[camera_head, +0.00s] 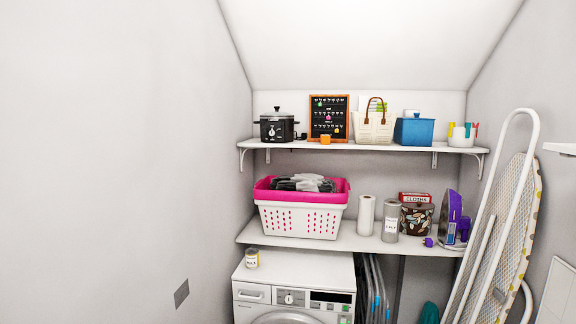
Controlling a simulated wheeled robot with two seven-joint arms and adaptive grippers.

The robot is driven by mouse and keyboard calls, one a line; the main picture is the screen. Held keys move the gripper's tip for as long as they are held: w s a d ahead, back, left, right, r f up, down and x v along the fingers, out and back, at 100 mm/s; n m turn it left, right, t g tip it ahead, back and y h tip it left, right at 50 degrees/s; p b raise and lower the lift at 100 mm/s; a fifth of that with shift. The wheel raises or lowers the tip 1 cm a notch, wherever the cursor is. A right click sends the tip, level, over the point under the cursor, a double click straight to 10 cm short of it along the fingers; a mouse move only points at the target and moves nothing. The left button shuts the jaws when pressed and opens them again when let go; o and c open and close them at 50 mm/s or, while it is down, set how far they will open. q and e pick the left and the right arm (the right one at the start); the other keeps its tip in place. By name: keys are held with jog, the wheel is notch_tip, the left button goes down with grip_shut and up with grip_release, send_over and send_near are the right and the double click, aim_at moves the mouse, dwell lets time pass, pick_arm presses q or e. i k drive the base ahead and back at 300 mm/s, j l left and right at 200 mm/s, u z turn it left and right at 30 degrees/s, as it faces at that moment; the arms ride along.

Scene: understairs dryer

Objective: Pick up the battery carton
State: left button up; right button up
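I cannot pick out a battery carton by its label. A small orange box-like item (325,139) stands on the upper shelf (370,147), in front of a framed dark board (328,116); its print is too small to read, so I cannot tell whether it is the carton. A red and white box (415,196) on the lower shelf (345,237) reads CLOTHS and is partly hidden behind a dark patterned pot. Neither of my grippers is in view.
The upper shelf also holds a slow cooker (277,128), a cream bag (372,127) and a blue bin (414,131). A pink-rimmed laundry basket (301,215) fills the lower shelf's left. A dryer (293,278) stands below; an ironing board (500,235) leans at right.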

aim_at(325, 139)
jog(key=i+j+z, duration=0.15)
jog(key=i, duration=0.2)
jog(key=i+j+z, duration=0.2)
jog(key=i, duration=0.2)
jog(key=i+l, duration=0.9)
jog(key=i, duration=0.2)
jog(key=j+u, duration=0.05)
